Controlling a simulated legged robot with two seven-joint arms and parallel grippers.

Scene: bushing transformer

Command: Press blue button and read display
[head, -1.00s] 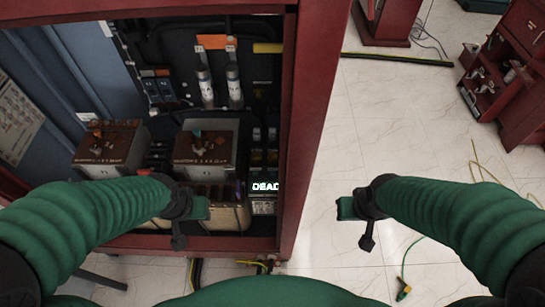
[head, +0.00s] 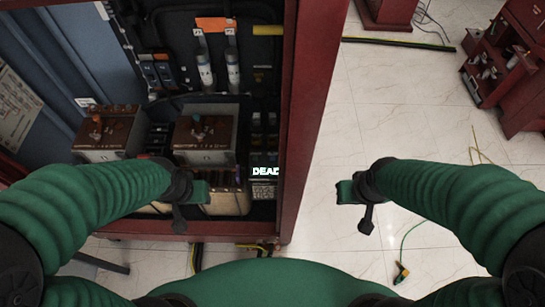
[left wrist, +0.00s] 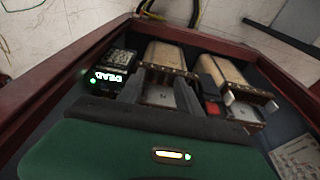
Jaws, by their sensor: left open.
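The display (head: 265,171) reads DEAD in bright letters, low on the right side of the open red cabinet. It also shows in the left wrist view (left wrist: 108,77), with a green glow beside it. I cannot make out a blue button in either view. My left gripper (head: 197,192) is in front of the lower cabinet, left of the display and apart from it. In the left wrist view its two grey fingers (left wrist: 158,95) are spread, with nothing held between them. My right gripper (head: 345,192) hangs over the floor right of the cabinet; its jaw opening cannot be judged.
Two brown-topped blocks (head: 110,132) (head: 205,137) and two white cylinders (head: 233,70) are inside the cabinet. The red cabinet frame (head: 312,110) stands between my right gripper and the display. Tiled floor (head: 400,120) is open at right, with a green cable (head: 402,270) on it.

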